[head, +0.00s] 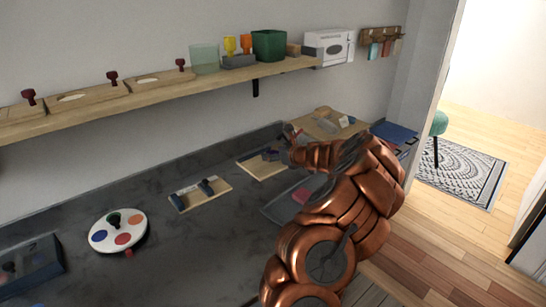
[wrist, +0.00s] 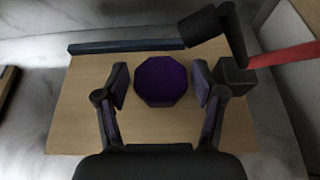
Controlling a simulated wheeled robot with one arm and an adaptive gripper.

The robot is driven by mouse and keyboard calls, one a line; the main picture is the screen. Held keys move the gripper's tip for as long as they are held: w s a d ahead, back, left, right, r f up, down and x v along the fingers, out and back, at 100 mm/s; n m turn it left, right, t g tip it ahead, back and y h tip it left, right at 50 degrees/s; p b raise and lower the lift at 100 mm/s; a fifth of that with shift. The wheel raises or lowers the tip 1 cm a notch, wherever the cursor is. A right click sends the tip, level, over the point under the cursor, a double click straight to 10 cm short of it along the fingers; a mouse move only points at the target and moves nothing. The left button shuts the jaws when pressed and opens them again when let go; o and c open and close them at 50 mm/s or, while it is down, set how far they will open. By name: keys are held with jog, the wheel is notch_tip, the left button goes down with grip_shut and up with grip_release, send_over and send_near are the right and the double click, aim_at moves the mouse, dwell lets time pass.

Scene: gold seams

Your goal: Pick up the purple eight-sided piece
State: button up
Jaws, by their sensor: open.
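The purple eight-sided piece (wrist: 161,81) lies on a light wooden board (wrist: 75,121) in the wrist view. My gripper (wrist: 160,86) is open, with one finger to the left of the piece and one to the right. A gap shows between the piece and each finger. In the head view my gripper (head: 276,154) is over the wooden board (head: 256,170) near the back wall, and the piece cannot be made out there.
A dark blue bar (wrist: 125,46) lies along the board's far edge. A black part with a red handle (wrist: 285,55) stands at the right, close to my right finger. A second board (head: 200,193) and a white round disc (head: 118,230) sit to the left on the dark counter.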

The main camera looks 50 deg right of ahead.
jog(key=shift+w, duration=0.1)
jog(key=c, duration=1)
